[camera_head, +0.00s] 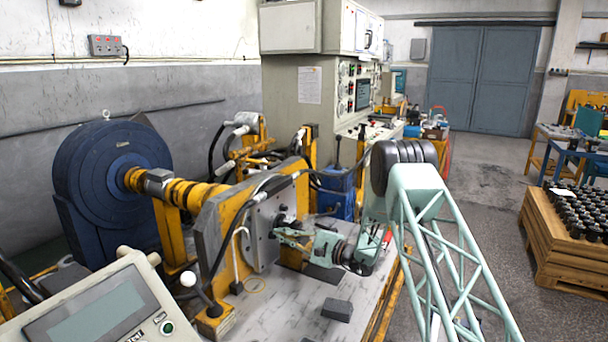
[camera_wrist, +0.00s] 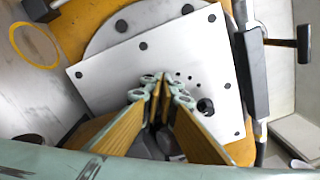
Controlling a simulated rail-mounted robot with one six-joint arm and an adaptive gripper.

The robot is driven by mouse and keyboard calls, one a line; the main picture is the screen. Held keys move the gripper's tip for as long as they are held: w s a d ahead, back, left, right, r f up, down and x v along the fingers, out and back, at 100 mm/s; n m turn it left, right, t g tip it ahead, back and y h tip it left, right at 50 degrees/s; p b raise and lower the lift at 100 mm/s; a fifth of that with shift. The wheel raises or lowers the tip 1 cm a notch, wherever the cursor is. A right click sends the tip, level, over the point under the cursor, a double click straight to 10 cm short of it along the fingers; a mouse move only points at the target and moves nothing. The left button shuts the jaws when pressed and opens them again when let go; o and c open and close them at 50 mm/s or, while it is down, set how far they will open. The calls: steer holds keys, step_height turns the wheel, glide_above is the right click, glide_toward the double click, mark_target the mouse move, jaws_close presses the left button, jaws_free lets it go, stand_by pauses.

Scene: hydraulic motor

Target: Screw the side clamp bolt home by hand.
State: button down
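A light metal plate (camera_wrist: 110,75) with several dark bolt heads and small holes fills the middle of the wrist view; it is upright in the head view (camera_head: 258,245). A dark block (camera_wrist: 252,75) lies along its right edge in the wrist view. Beside it a dark rod with a crosspiece (camera_wrist: 303,44) sticks out to the right; it looks like a clamp bolt, but I cannot be sure. My gripper (camera_head: 281,237), also in the wrist view (camera_wrist: 161,82), is in front of the plate, apart from that rod. Its tan-padded fingers are close together; whether anything is between them is unclear.
The yellow frame (camera_head: 215,235) holds the plate upright. A grey bench top (camera_head: 285,310) lies below, with a small dark block (camera_head: 337,310) on it. A control box (camera_head: 105,310) is at front left. A blue machine (camera_head: 95,175) stands behind.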

steer(key=shift+a+f, duration=0.1)
steer(key=shift+f, duration=0.05)
steer(key=shift+s+a+r, duration=0.15)
steer(key=shift+r, duration=0.1)
steer(key=shift+s+a+r, duration=0.1)
steer(key=shift+a, duration=0.05)
steer(key=shift+s, duration=0.15)
steer(key=shift+s+d, duration=0.25)
steer(key=shift+s, duration=0.15)
steer(key=shift+w+v, duration=0.15)
steer(key=shift+v, duration=1.1)
steer(key=shift+w+v, duration=0.15)
steer(key=shift+v, duration=1.1)
steer(key=shift+d, duration=0.15)
